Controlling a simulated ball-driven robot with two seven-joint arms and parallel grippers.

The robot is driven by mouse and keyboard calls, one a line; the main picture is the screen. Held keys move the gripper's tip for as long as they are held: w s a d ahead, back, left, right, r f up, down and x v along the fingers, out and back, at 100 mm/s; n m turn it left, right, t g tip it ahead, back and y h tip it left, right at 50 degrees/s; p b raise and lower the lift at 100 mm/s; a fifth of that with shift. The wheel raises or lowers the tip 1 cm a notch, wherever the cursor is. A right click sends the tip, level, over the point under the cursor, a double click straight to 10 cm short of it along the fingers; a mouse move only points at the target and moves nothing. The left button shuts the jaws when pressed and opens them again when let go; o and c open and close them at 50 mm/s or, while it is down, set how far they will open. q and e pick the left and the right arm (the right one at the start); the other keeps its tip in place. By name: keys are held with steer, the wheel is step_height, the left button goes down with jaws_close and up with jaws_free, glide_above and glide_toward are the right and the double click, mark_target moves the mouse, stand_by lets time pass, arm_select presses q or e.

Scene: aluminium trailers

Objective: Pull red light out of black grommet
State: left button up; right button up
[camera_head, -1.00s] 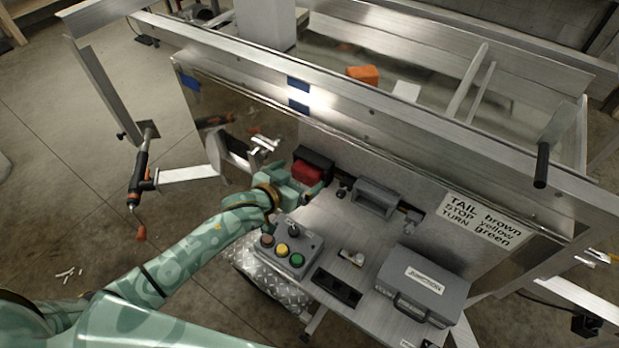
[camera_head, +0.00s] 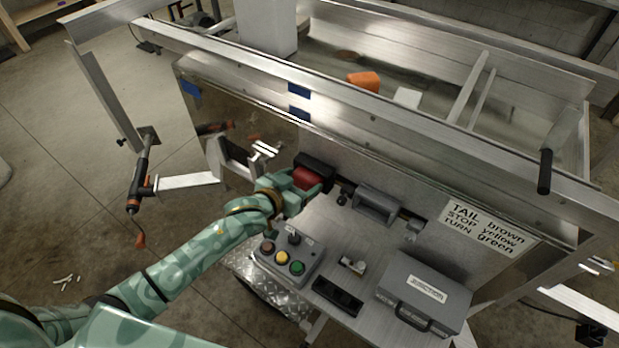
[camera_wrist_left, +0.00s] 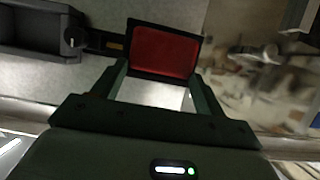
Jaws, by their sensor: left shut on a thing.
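The red light (camera_head: 307,178) sits in the black grommet (camera_head: 317,163) on the trailer's metal rear panel. My left gripper (camera_head: 303,188) is at the light and shut on it, its fingers at the light's left and right sides. In the left wrist view the red light (camera_wrist_left: 166,50) fills the space between the fingertips (camera_wrist_left: 160,72), with a dark rim around it. I cannot tell how much of that rim is grommet. My right gripper does not show.
Right of the light, a grey housing (camera_head: 377,203) is on the panel. A button box (camera_head: 290,260), a black tray (camera_head: 338,296) and a grey junction case (camera_head: 424,290) stand on the shelf below. A wiring label (camera_head: 487,229) is on the panel.

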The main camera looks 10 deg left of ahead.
arm_select(q)
steer(key=shift+s, duration=0.15)
steer(key=shift+s+a+p, duration=0.25)
steer(key=shift+s+p, duration=0.2)
steer(key=shift+s, duration=0.2)
steer(key=shift+s+a+p, duration=0.25)
steer(key=shift+s+p, duration=0.2)
steer(key=shift+s, duration=0.15)
steer(key=shift+s+a+p, duration=0.25)
steer(key=shift+s+p, duration=0.2)
steer(key=shift+s, duration=0.2)
steer(key=shift+s, duration=0.15)
steer(key=s+p, duration=0.1)
steer(key=s+a+p, duration=0.1)
steer(key=s, duration=0.1)
steer(key=s+a+p, duration=0.1)
steer(key=s, duration=0.1)
steer(key=shift+s, duration=0.25)
